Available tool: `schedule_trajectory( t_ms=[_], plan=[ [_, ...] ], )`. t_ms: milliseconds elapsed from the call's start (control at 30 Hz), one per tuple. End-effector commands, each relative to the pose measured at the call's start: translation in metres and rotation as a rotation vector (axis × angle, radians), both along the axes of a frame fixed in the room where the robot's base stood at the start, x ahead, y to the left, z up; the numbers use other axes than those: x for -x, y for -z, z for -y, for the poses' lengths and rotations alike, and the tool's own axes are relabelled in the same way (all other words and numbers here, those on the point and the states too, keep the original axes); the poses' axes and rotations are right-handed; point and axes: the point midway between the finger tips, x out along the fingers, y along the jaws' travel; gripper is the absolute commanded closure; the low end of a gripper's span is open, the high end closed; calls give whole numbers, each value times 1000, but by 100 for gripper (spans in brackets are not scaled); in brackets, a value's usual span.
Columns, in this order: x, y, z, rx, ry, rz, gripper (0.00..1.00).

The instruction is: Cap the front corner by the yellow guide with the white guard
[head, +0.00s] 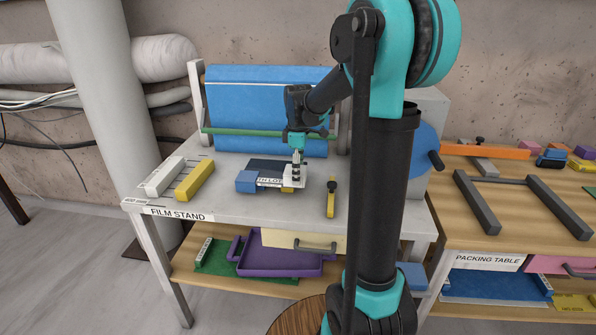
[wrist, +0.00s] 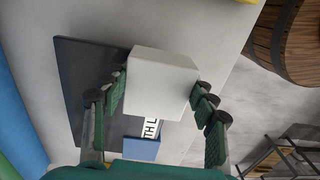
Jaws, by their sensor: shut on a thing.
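My gripper (head: 296,164) is shut on the white guard (head: 293,176), a box-like piece that also fills the middle of the wrist view (wrist: 161,82) between my fingers. The dark slab (head: 262,164) lies flat on the grey stand, and shows beside the guard in the wrist view (wrist: 84,75). The guard is over its right front corner; I cannot tell whether it touches, and it hides that corner. A small yellow piece (head: 287,189) shows just in front of and below the guard. A blue guard (head: 246,181) sits at the left front corner, with a printed label between.
White (head: 164,176) and yellow (head: 195,181) bars lie left on the stand. A yellow-and-black tool (head: 331,197) lies right of the slab. A blue roll (head: 265,92) stands behind. A purple tray (head: 275,258) is on the shelf below. Bare stand surface surrounds the slab's front.

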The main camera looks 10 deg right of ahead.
Motion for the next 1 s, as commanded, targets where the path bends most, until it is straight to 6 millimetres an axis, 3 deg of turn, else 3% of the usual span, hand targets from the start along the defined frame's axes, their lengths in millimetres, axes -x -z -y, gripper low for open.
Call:
schedule_trajectory(
  t_ms=[600, 633, 800, 1000],
  plan=[
    [0, 14, 0, 0, 0, 0, 67],
    [0, 14, 0, 0, 0, 0, 40],
    [0, 14, 0, 0, 0, 0, 19],
    [0, 14, 0, 0, 0, 0, 17]
  ],
)
